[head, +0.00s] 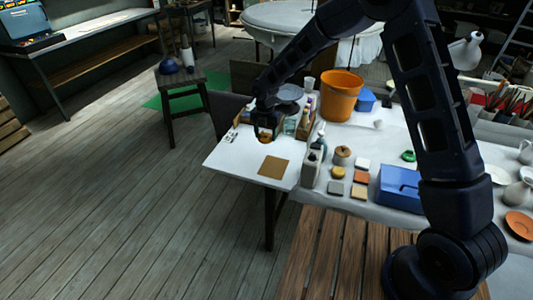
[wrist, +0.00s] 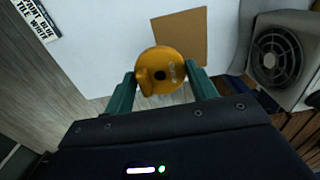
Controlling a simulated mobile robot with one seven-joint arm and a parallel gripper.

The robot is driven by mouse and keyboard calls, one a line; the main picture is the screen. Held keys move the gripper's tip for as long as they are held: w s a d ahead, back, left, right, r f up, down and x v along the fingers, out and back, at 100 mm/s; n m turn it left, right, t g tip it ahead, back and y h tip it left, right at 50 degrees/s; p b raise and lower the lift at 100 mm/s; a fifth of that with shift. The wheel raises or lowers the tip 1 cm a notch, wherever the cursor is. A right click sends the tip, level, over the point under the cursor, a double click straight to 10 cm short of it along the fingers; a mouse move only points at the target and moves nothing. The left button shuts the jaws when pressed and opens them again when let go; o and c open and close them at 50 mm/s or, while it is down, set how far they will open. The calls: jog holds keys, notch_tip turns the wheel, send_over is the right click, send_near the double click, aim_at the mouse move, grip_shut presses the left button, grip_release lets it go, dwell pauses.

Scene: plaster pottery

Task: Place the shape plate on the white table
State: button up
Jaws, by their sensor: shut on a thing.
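My gripper (head: 266,128) is above the white table (head: 222,162), near its left end. In the head view this plate shows as a small orange patch (head: 265,139) under the fingers. A tan square (head: 272,167) lies flat on the table in front of the gripper. It also shows beyond the fingers in the wrist view (wrist: 190,30). I cannot tell the gap between plate and table.
A grey box-like device (head: 311,168) with a round fan-like face (wrist: 277,57) stands right of the tan square. Behind are an orange bucket (head: 340,97) and bottles. A printed label (wrist: 38,20) lies left. White table surface around the square is bare.

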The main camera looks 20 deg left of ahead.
aim_at(266, 161)
notch_tip(266, 161, down, 12)
jog(key=shift+f, duration=0.25)
dwell(0.3)
jog(key=shift+f, duration=0.1)
jog(key=o, duration=1)
notch_tip(266, 161, up, 12)
jog(key=shift+r, duration=0.1)
